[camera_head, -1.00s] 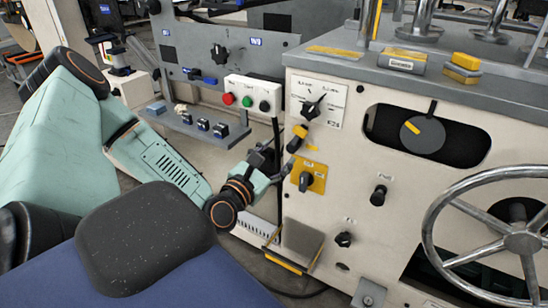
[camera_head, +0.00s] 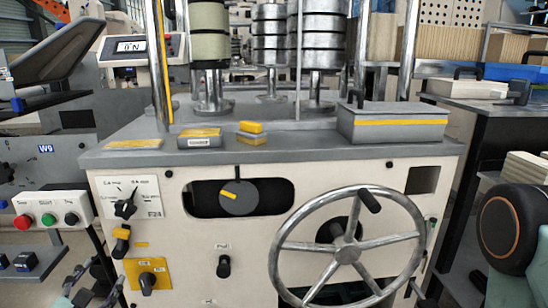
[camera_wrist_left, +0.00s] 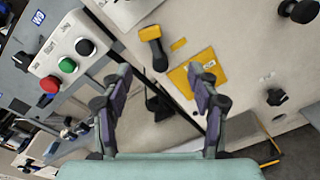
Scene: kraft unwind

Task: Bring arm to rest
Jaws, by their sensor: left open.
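My left gripper (camera_wrist_left: 160,105) is open and empty in the left wrist view. Its two dark fingers stand apart in front of the cream machine panel. In the head view only part of the left gripper (camera_head: 98,285) shows at the lower left edge, below the button box. The yellow-plated switch (camera_head: 147,277) is just to its right; this yellow plate also shows behind the right finger in the wrist view (camera_wrist_left: 182,82). A black and orange joint of my other arm stands at the right edge of the head view. My right gripper is not in view.
A button box (camera_head: 47,216) with red, green and black buttons is at the left. A large handwheel (camera_head: 347,254) juts from the machine front (camera_head: 190,240). A yellow-handled lever (camera_head: 121,241) sticks out above the yellow plate. A grey case (camera_head: 392,128) stands on the machine top.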

